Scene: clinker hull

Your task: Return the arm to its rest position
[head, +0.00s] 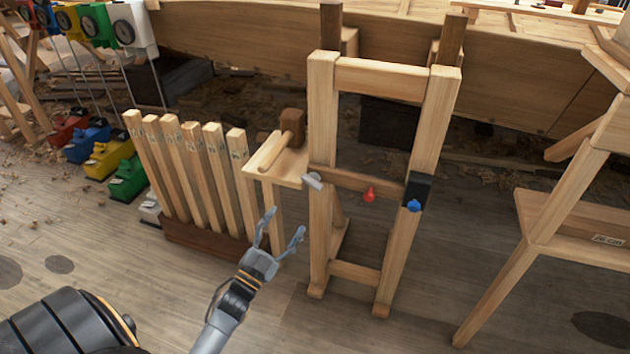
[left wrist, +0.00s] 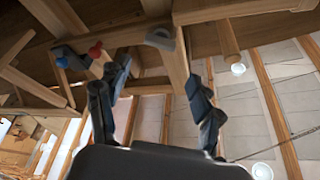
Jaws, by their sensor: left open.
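My left gripper (head: 281,230) is open and empty in the head view. It is in front of the wooden frame (head: 322,130), low and to the left of its left leg, and apart from it as far as I can tell. In the left wrist view its two fingers (left wrist: 158,95) are spread, with nothing between them. My right gripper is in neither view.
A rack (head: 205,243) of several upright wooden slats stands left of the frame, beside a small wooden shelf (head: 277,163). A wooden trestle (head: 560,215) stands at right. Coloured blocks line the far left, and the planked hull (head: 230,50) runs behind. The floor in front is clear.

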